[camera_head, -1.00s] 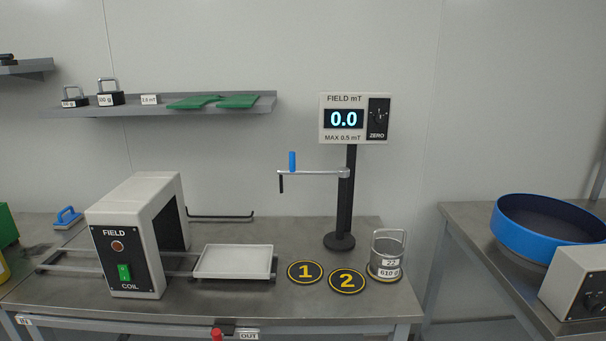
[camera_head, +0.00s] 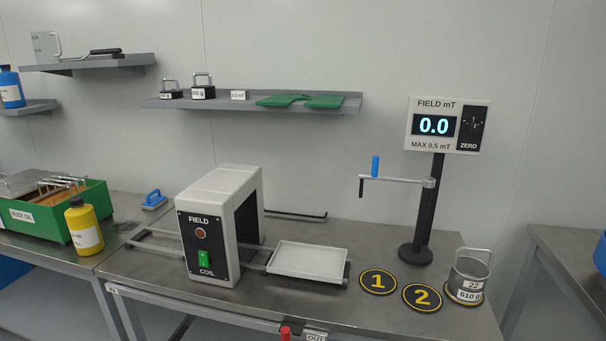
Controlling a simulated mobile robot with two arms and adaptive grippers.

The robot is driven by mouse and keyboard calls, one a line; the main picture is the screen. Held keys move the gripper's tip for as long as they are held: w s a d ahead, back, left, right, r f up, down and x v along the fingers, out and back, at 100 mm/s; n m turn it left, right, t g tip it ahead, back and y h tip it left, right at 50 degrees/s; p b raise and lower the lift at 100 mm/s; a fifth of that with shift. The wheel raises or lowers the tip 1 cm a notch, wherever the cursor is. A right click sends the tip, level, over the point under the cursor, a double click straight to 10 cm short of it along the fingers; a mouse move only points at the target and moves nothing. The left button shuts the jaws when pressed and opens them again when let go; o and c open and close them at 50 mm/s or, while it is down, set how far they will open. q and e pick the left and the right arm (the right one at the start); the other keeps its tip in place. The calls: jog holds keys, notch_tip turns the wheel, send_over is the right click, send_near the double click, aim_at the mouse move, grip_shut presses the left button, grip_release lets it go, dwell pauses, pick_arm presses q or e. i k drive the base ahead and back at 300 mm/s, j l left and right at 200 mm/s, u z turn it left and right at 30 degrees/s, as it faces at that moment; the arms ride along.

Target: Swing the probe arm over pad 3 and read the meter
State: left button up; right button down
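The probe arm (camera_head: 400,180) is a thin silver bar reaching left from the black stand post (camera_head: 427,205). It has a blue upright handle (camera_head: 375,166) and a short dark probe tip (camera_head: 361,188) near its left end. The meter (camera_head: 447,124) tops the post and reads 0.0, labelled FIELD mT and MAX 0.5 mT, with a ZERO knob. Pads 1 (camera_head: 378,282) and 2 (camera_head: 422,297) are black discs with yellow marks. A metal pot (camera_head: 469,275) labelled 22 and 610 g stands right of pad 2, on a yellow-edged disc whose number is hidden. Neither gripper is in view.
A field coil box (camera_head: 208,245) stands left on the bench, with a white tray (camera_head: 309,260) on rails beside it. A green crate (camera_head: 92,205) and yellow bottle (camera_head: 83,228) are farther left. A shelf (camera_head: 350,105) is above. A gap separates the right bench.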

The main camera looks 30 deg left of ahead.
aim_at(427, 182)
jog(key=i+u, duration=0.6)
jog(key=l+z, duration=0.25)
jog(key=l, duration=0.55)
